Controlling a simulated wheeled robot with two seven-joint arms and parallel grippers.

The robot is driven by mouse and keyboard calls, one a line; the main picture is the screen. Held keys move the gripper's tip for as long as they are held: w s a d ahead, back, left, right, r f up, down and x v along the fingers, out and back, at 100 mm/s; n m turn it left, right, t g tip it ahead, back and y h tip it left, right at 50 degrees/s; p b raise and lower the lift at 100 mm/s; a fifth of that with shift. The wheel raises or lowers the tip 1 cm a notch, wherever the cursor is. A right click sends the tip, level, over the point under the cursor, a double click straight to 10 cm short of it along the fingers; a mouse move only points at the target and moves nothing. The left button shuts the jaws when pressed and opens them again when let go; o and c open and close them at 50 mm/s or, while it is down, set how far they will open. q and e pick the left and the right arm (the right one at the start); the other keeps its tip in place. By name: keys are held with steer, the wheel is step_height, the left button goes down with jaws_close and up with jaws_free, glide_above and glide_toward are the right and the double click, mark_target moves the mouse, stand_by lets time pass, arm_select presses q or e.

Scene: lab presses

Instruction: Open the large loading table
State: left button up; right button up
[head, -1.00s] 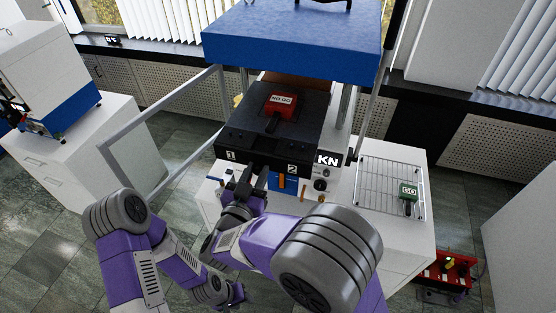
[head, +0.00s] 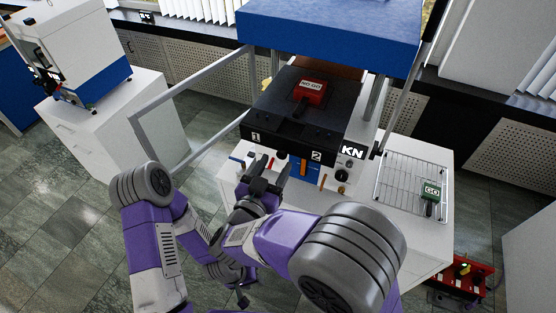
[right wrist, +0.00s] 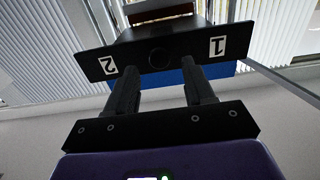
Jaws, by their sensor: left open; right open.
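The black loading table (head: 303,112) is in the middle of the head view, under the blue top of the press. Its front edge carries labels 1 and 2, and a red NO GO block with a handle (head: 311,92) lies on it. My right gripper (head: 267,168) is open and empty, just in front of and below the front edge near label 1. In the right wrist view, the table front (right wrist: 158,56) shows inverted beyond the open fingers, apart from them. My left gripper (head: 242,296) is open, low near the floor and away from the table.
The blue press top (head: 330,35) overhangs the table. A grey open frame door (head: 185,95) stands at left. Levers and a knob (head: 341,175) sit below the table. A wire rack (head: 405,180) with a green GO block (head: 431,190) is right. A red tray (head: 462,275) lies lower right.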

steer(key=shift+v, duration=2.3)
steer(key=w+d+f+n+g+y+b, duration=0.1)
steer(key=w+d+f+y+b, duration=0.1)
steer(key=w+f, duration=0.35)
steer(key=w+d+f+n+g+y+b, duration=0.1)
steer(key=w+d+f+g+b, duration=0.1)
steer(key=f, duration=0.7)
steer(key=d+f+g+y+b, duration=0.1)
steer(key=d+f+g, duration=0.15)
steer(key=f, duration=0.65)
steer(key=d+f+g+y+b, duration=0.1)
steer(key=d+f+g+y, duration=0.15)
steer(key=f, duration=0.55)
steer(key=s+d+f+g+y+b, duration=0.2)
steer(key=s+f+g, duration=0.2)
steer(key=s+f, duration=0.5)
steer(key=s+d+f+g+y+b, duration=0.2)
steer(key=s+d+f+g, duration=0.1)
steer(key=s+f, duration=0.6)
steer(key=shift+s+d+f+m+g+b, duration=0.3)
steer(key=shift+s+f+g, duration=0.1)
steer(key=shift+s+g, duration=0.4)
